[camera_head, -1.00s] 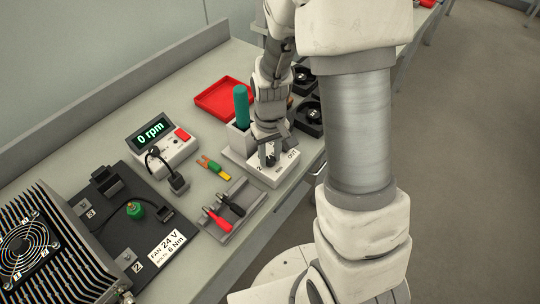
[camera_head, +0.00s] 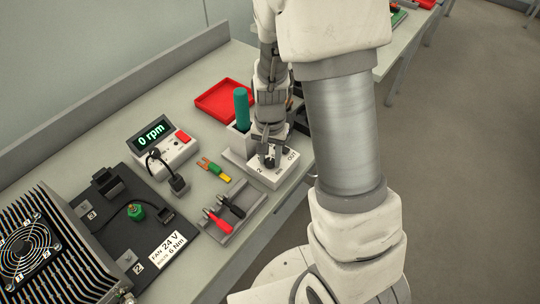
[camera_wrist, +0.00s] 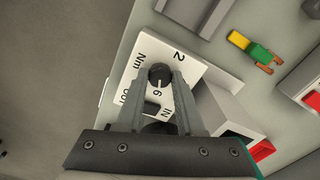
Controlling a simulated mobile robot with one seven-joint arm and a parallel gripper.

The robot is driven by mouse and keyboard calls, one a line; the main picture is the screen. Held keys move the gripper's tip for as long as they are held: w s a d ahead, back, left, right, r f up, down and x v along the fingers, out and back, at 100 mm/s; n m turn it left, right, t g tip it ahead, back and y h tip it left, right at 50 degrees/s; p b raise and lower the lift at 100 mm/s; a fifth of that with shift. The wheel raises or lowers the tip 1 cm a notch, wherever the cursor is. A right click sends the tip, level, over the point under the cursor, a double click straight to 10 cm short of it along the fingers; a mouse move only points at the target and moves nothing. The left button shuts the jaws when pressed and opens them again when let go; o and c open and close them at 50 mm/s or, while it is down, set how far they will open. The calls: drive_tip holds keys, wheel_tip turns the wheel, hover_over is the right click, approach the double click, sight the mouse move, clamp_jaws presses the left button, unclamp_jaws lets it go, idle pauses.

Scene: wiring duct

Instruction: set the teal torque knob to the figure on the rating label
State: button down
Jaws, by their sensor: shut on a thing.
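The torque setter is a white box (camera_head: 288,173) printed 2, 6, Nm, IN and OUT, seen at the bench's front edge. Its small knob (camera_wrist: 160,75) looks black, not teal; the wrist view shows it between my fingertips. A pale mark on the knob appears to face the printed 6. My gripper (camera_head: 269,155) points down and is shut on the knob; it also shows in the wrist view (camera_wrist: 159,80). The teal driver handle (camera_head: 241,108) stands upright in a holder left of my gripper. The rating label (camera_head: 167,248) reads FAN 24 V, BOLTS 6 Nm.
A meter (camera_head: 165,146) shows 0 rpm. A grey tray (camera_head: 235,222) holds red and black probes. A green-yellow connector (camera_head: 213,170) lies near the box. A finned fan unit (camera_head: 45,250) is at left, and a red tray (camera_head: 220,98) behind.

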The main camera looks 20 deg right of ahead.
sight(270, 161)
idle(0.3)
drive_tip(key=c, duration=0.5)
unclamp_jaws()
drive_tip(key=shift+c, duration=0.2)
wheel_tip(270, 161, up, 18)
drive_tip(key=p, duration=0.2)
drive_tip(key=shift+f, duration=0.25)
drive_tip(key=s+r+n+t, duration=0.5)
drive_tip(key=s+r, duration=0.5)
drive_tip(key=s, duration=0.4)
drive_tip(key=shift+s+r+n+t, duration=0.25)
drive_tip(key=shift+s+n+t, duration=0.05)
drive_tip(key=shift+n, duration=0.4)
